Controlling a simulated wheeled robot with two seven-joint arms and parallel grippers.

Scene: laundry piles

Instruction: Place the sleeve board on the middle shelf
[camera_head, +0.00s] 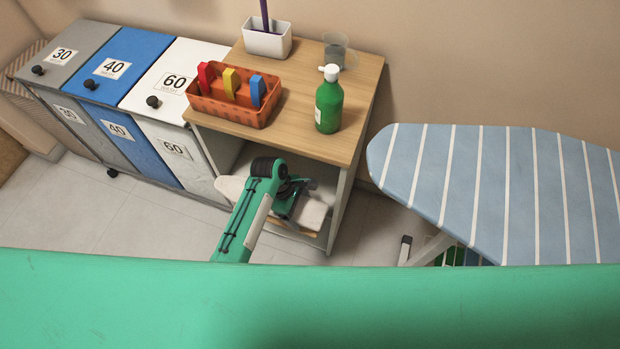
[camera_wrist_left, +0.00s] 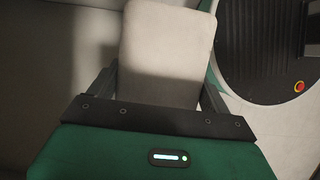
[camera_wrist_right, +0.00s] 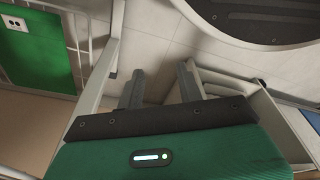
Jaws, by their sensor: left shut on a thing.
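The sleeve board (camera_head: 313,214) is a pale padded board with a rounded end, in front of or inside the opening of the wood-topped shelf unit (camera_head: 340,205). My left gripper (camera_head: 290,203) is shut on it. In the left wrist view the board (camera_wrist_left: 165,50) lies between the two fingers and extends away from them. My arm hides the board's middle. The middle shelf is mostly hidden, so I cannot tell whether the board touches it. My right gripper (camera_wrist_right: 162,84) is open and empty in the right wrist view; the head view does not show it.
On the unit's top stand an orange caddy (camera_head: 228,108), a green bottle (camera_head: 328,105), a clear cup (camera_head: 335,50) and a white pot (camera_head: 266,42). Laundry bins (camera_head: 130,60) stand left. A striped ironing board (camera_head: 490,180) stands right. Floor (camera_head: 130,215) is clear before the bins.

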